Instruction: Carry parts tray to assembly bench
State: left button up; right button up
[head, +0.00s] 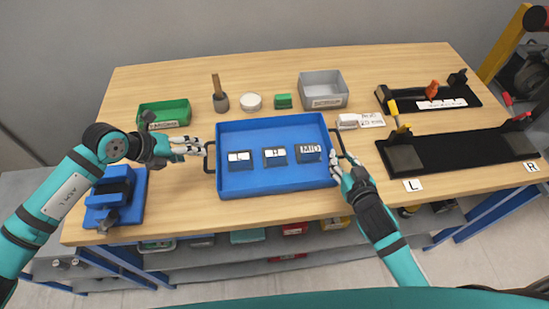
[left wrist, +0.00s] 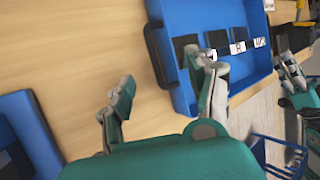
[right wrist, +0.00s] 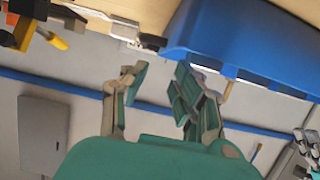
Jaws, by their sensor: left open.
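The blue parts tray (head: 272,187) lies on the wooden table near its front edge, with dark labelled blocks (head: 275,157) inside. It has a dark handle at each end. My left gripper (head: 196,147) is open beside the tray's left handle (head: 210,158); in the left wrist view its fingers (left wrist: 165,85) are spread, with the handle (left wrist: 157,55) just beyond them. My right gripper (head: 338,165) is at the tray's right end by the other handle (head: 347,148). In the right wrist view its fingers (right wrist: 158,80) are apart, below the tray (right wrist: 245,35), with nothing visible between them.
Behind the tray stand a green bin (head: 164,115), a brush (head: 220,97), a white round piece (head: 251,101) and a grey bin (head: 323,90). A blue fixture (head: 115,200) is at left. Black fixtures (head: 460,148) fill the right side. A shelf with bins runs under the table.

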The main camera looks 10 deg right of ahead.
jog(key=shift+v, duration=1.85)
